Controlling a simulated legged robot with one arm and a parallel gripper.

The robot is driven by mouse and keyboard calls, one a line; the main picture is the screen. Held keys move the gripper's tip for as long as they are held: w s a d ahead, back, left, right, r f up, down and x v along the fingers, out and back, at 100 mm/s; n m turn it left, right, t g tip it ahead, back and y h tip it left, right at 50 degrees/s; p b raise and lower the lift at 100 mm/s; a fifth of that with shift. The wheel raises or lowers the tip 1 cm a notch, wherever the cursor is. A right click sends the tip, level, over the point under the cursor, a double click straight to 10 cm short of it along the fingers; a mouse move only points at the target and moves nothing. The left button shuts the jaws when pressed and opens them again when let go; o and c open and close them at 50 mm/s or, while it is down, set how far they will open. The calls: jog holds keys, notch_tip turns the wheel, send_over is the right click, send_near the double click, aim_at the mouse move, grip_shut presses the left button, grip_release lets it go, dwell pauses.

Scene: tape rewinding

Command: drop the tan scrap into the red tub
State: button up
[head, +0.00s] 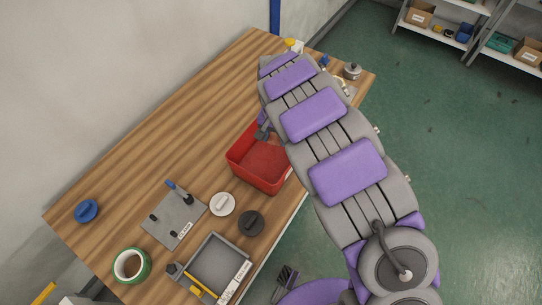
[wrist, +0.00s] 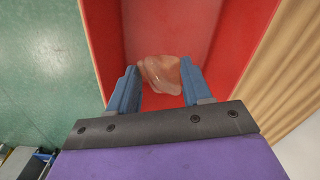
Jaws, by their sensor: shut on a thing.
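The red tub (head: 238,161) stands on the wooden table near its front edge, under my arm. It also fills the middle of the wrist view (wrist: 225,45). My gripper (wrist: 158,72) has blue fingers and is shut on the tan scrap (wrist: 163,74), a crumpled, slightly glossy piece. In the wrist view both lie over the tub's red inside; their height above its floor is hard to tell. In the head view my gripper (head: 263,130) shows at the tub's far side, partly behind my arm, and I cannot make out the scrap there.
On the wooden table (head: 150,135) are a grey plate with pegs (head: 175,220), a white disc (head: 222,204), a dark disc (head: 250,222), a grey tray (head: 243,255), a green tape roll (head: 131,265) and a blue knob (head: 87,210). The table's back left is clear.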

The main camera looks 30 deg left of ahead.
jog(key=shift+f, duration=0.75)
jog(key=o, duration=1.1)
notch_tip(320, 180, up, 17)
jog(key=p, duration=0.3)
jog(key=shift+w+r, duration=0.1)
jog(key=shift+r, duration=0.05)
